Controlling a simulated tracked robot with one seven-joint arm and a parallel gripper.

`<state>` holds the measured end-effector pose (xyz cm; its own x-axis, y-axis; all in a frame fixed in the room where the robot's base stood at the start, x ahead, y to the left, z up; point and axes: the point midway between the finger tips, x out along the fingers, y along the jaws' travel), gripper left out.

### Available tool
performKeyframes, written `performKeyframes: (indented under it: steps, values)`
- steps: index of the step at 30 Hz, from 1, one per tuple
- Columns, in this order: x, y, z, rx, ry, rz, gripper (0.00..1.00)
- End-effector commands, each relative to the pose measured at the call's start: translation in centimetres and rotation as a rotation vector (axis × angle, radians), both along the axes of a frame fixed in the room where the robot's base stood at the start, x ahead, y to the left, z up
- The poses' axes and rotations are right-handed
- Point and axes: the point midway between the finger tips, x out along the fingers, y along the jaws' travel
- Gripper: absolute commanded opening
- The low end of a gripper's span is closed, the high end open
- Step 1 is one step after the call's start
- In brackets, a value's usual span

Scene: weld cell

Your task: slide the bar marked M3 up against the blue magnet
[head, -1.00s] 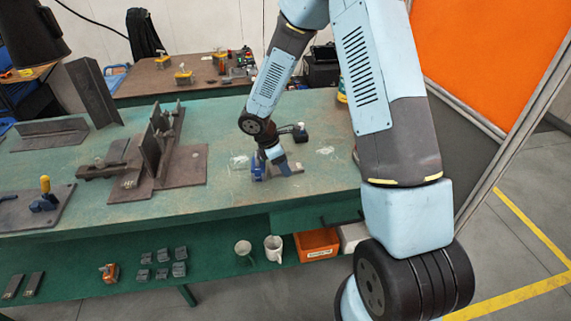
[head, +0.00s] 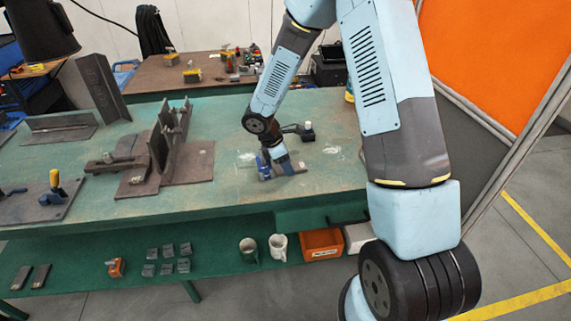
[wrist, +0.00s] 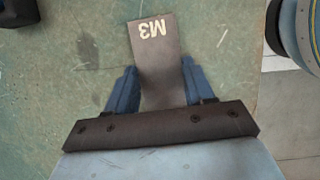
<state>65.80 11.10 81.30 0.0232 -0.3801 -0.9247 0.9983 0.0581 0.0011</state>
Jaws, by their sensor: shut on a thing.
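The bar marked M3 (wrist: 154,58) is a flat dark steel bar in the middle of the wrist view, with its marked end pointing away from my gripper. My gripper (wrist: 155,88) has its blue fingers shut on the bar's sides. In the head view, my gripper (head: 281,168) is low at the green bench top, right of the steel fixture. The bar is hard to make out there. I cannot identify the blue magnet with certainty. A dark object (wrist: 18,12) is cut off at the wrist view's upper left corner, apart from the bar.
The green bench (head: 220,185) has free room around my gripper. A steel fixture (head: 165,150) stands to the left. A small dark device (head: 307,132) is behind my gripper. Cups and an orange bin (head: 322,244) are below.

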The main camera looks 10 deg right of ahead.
Motion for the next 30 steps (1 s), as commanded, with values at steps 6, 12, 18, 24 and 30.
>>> performKeyframes:
  steps: [6, 12, 18, 24, 30]
  values:
    - [-0.08, -0.44, -0.11, -0.006, 0.004, -0.005, 0.58]
    - [-0.04, -0.4, -0.1, -0.005, 0.003, -0.005, 0.77]
    - [0.04, -0.33, -0.07, -0.004, 0.001, -0.004, 0.83]
    - [0.08, -0.28, -0.06, -0.003, 0.001, -0.004, 0.83]
    - [0.07, -0.22, -0.04, -0.002, 0.0, -0.003, 0.83]
